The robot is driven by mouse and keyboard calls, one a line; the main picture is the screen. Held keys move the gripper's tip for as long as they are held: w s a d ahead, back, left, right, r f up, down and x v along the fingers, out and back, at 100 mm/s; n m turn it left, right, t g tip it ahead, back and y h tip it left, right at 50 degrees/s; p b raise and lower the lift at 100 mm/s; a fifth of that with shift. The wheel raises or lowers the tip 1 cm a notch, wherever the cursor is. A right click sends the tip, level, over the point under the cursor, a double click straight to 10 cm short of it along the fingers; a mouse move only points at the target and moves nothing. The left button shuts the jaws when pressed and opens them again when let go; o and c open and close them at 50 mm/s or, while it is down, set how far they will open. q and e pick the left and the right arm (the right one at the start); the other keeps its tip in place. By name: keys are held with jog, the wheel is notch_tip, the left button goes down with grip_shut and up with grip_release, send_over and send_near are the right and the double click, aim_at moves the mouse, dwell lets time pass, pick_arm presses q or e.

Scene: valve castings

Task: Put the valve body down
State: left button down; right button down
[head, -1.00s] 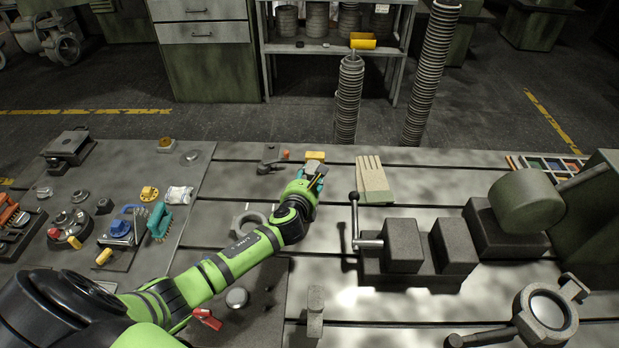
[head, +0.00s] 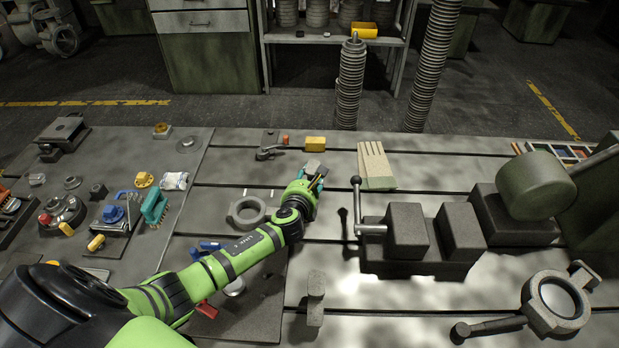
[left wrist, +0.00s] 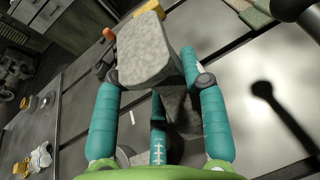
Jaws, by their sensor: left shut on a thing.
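My left gripper (head: 309,184) reaches in over the middle of the steel table. Its teal fingers are shut on the valve body (head: 314,170), a rough grey casting with a flat, rounded end. In the left wrist view the valve body (left wrist: 150,50) sticks out beyond the fingertips of the left gripper (left wrist: 160,80), tilted in the picture. Its lower part is partly hidden between the fingers. I cannot tell whether it touches the table. My right gripper is not in view.
A yellow block (head: 315,143) and a dark lever piece (head: 270,151) lie behind the gripper. A ring casting (head: 248,212) lies left, a grey block (head: 316,297) in front.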

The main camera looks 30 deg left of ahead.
pick_arm(q)
jog(key=shift+w+r, duration=0.15)
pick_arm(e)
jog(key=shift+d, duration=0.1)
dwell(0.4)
pick_arm(q)
jog(key=c, duration=0.6)
grip_release()
jog(key=shift+s+d+f, duration=0.1)
jog(key=shift+s+f, duration=0.25)
jog(key=shift+f, duration=0.1)
jog(key=shift+s+d+r, duration=0.1)
jog(key=shift+s+r, duration=0.15)
jog(key=shift+s, duration=0.2)
jog(key=v, duration=1.1)
jog(key=shift+w+r, duration=0.1)
jog(key=shift+r, duration=0.2)
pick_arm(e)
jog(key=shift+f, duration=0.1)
